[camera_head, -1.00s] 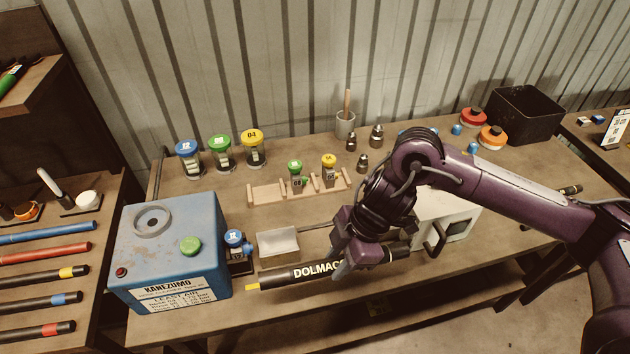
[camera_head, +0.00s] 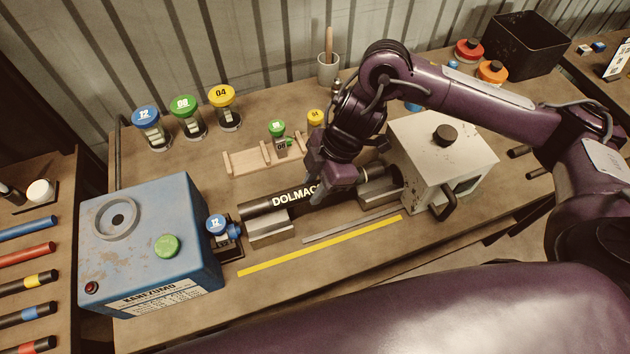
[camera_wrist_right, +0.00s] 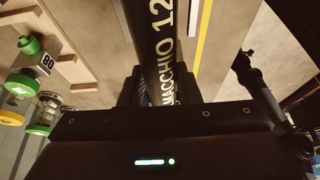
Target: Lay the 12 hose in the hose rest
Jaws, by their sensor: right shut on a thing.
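The 12 hose (camera_head: 262,206) is a black tube with white lettering. My right gripper (camera_head: 333,190) is shut around it near its middle. In the right wrist view the hose (camera_wrist_right: 157,35) runs away between the fingers (camera_wrist_right: 158,92), with "12" readable. The hose rest has two grey metal blocks, one under the hose's left part (camera_head: 270,229) and one by its right end (camera_head: 380,192). The hose lies along the line of both blocks. I cannot tell whether it touches them. The gripper hides part of the hose. My left gripper is not in view.
The blue crimper (camera_head: 150,240) stands left of the hose, with a blue-capped 12 piece (camera_head: 217,226) beside it. A white box machine (camera_head: 442,150) with a handle stands at the right. A wooden rack (camera_head: 250,160) is behind. A yellow strip (camera_head: 320,247) lies on clear bench in front.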

